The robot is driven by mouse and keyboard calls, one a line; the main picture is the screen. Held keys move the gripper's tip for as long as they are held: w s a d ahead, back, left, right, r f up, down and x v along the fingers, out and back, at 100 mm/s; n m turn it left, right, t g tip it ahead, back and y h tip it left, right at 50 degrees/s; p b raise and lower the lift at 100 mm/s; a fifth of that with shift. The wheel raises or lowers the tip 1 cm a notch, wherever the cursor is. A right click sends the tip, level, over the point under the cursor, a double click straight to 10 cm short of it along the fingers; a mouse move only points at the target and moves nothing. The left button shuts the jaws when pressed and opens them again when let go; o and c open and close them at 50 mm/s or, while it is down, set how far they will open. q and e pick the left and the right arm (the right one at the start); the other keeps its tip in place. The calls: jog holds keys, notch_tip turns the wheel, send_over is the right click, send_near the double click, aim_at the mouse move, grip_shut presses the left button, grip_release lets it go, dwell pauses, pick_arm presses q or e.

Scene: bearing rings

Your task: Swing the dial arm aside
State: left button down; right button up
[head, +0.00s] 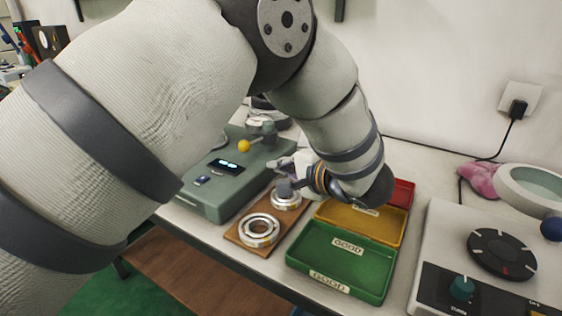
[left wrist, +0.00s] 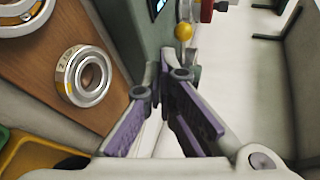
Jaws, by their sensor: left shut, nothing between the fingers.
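A green gauge box (head: 210,198) with a small lit display (head: 226,166) stands at the left of the bench in the head view. A yellow ball (head: 244,146) sits on a thin rod running to a grey-green post (head: 268,131) at its back; this looks like the dial arm. The ball also shows at the top of the left wrist view (left wrist: 183,32). My left gripper (head: 284,170) is shut and empty, beside the box's right side and above the wooden board. In the left wrist view its fingers (left wrist: 165,75) point towards the ball, apart from it. My right gripper is out of view.
A wooden board (head: 243,240) holds bearing rings (head: 259,231), one partly behind my gripper. Green (head: 340,262), yellow (head: 385,228) and red (head: 404,192) trays stand right of it. A white dial unit (head: 440,250) stands far right.

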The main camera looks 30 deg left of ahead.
pick_arm(q)
jog(key=x, duration=0.6)
jog(key=shift+f, duration=0.2)
jog(key=a, duration=0.1)
jog(key=w+a, duration=0.2)
jog(key=a, duration=0.1)
jog(key=shift+w+r, duration=0.25)
jog(key=shift+r, duration=0.15)
jog(key=shift+w, duration=0.1)
